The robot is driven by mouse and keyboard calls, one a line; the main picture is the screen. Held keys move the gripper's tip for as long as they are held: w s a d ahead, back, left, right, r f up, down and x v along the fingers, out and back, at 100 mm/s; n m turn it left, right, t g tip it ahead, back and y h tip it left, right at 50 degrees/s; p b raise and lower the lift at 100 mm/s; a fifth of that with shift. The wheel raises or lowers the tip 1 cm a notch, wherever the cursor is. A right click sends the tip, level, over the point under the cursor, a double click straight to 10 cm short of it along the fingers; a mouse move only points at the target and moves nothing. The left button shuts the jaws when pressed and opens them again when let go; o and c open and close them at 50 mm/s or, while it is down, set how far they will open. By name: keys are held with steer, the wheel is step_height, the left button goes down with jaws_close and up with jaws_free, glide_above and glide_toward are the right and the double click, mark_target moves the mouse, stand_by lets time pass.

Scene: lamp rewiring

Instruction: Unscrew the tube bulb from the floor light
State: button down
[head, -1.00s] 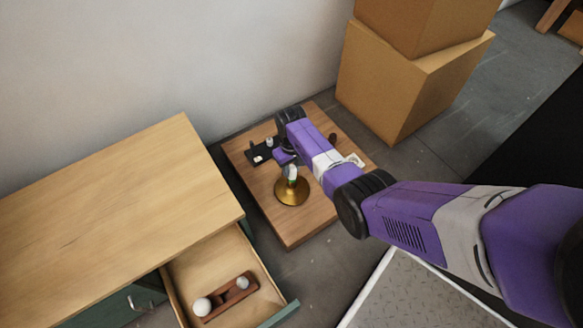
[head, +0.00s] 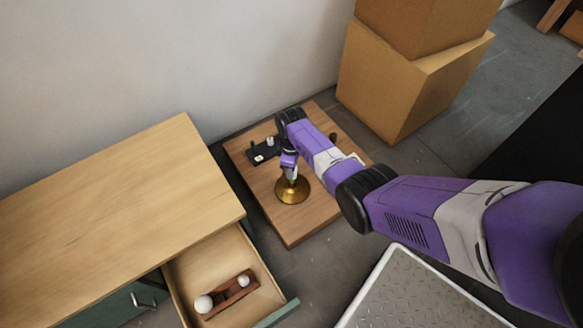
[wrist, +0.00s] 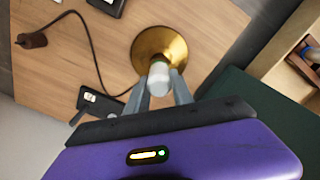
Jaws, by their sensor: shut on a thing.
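The floor light is a round brass base (head: 292,190) standing on a low wooden platform (head: 318,215). It also shows in the wrist view (wrist: 146,45). Its white tube bulb (wrist: 159,76) stands up from the base between my fingers in the wrist view. My gripper (wrist: 161,82) is shut on the bulb, with a grey finger on either side. In the head view my gripper (head: 290,172) points down right above the base and hides most of the bulb. I cannot tell whether the bulb is still seated in its socket.
A black tray (head: 263,152) with small pale items lies behind the light. A brown plug (wrist: 33,40) and dark cord lie on the platform. An open drawer (head: 210,262) left of the platform holds a brown rack with round bulbs. Cardboard boxes (head: 385,85) stand behind right.

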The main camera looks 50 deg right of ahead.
steer(key=n, duration=0.5)
steer(key=shift+s+a+n, duration=0.1)
steer(key=shift+n, duration=0.3)
steer(key=c, duration=1)
jaws_free()
steer(key=shift+c, duration=0.2)
steer(key=shift+p, duration=0.3)
